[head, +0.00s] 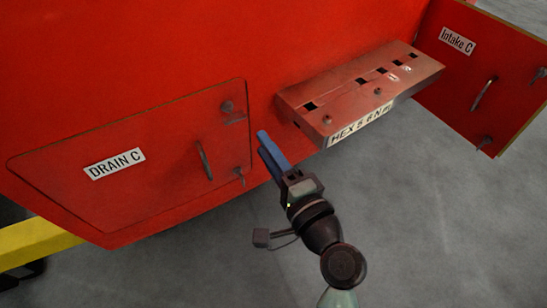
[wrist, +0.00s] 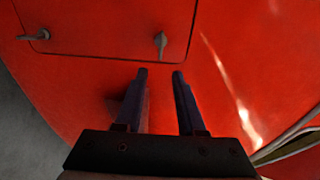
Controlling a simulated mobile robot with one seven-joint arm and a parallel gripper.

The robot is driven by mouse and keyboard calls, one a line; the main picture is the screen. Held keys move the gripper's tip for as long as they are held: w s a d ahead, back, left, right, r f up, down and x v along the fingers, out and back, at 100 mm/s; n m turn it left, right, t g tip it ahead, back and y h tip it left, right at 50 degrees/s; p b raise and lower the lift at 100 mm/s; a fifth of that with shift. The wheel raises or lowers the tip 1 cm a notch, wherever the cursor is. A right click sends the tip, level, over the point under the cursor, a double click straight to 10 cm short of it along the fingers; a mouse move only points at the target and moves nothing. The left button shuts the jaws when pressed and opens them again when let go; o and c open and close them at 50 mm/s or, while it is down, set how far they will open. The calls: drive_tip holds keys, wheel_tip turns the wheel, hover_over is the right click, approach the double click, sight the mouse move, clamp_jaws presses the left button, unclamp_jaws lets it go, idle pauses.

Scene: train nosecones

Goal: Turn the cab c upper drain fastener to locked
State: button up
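The upper drain fastener (head: 228,108) is a small dark knob and lever near the upper right corner of the red DRAIN C panel (head: 150,140). In the wrist view, which is turned sideways, this fastener (wrist: 160,44) points down towards the panel edge. The lower drain fastener (head: 239,175) is near the lower right corner and also shows in the wrist view (wrist: 33,36). My gripper (head: 264,141) is right of the panel, with its blue fingers a short gap apart and nothing between them. In the wrist view the fingertips (wrist: 160,73) are below the upper fastener, apart from it.
A curved handle (head: 204,160) is on the DRAIN C panel. A red box with slots (head: 350,95) sticks out to the right of my gripper. The Intake C panel (head: 490,75) stands at far right. Grey floor (head: 420,220) is clear below.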

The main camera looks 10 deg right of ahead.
drive_tip(key=v, duration=0.2)
drive_tip(key=shift+s+d, duration=0.15)
drive_tip(key=shift+s, duration=0.1)
idle(0.3)
drive_tip(key=w+a+r+n+t+h, duration=0.15)
drive_tip(key=r+n, duration=0.35)
drive_tip(key=r, duration=0.7)
drive_tip(key=w+a+r+n+t, duration=0.25)
drive_tip(key=r+n, duration=0.25)
drive_tip(key=r, duration=0.6)
drive_tip(key=s+a+r+n+t+h, duration=0.1)
drive_tip(key=s+r+n+t, duration=0.1)
drive_tip(key=s+r, duration=0.35)
drive_tip(key=s+r+n+t+h, duration=0.1)
drive_tip(key=s+r+t+h, duration=0.1)
drive_tip(key=r, duration=0.7)
drive_tip(key=s+a+r+n+t+h, duration=0.1)
drive_tip(key=s+r+n+t, duration=0.2)
drive_tip(key=r, duration=0.5)
wheel_tip(320, 180, up, 14)
drive_tip(key=m+p, duration=0.1)
drive_tip(key=p, duration=1.3)
drive_tip(key=shift+s+f+m+g, duration=0.2)
drive_tip(key=shift+s+m+g, duration=0.1)
drive_tip(key=shift+s, duration=0.15)
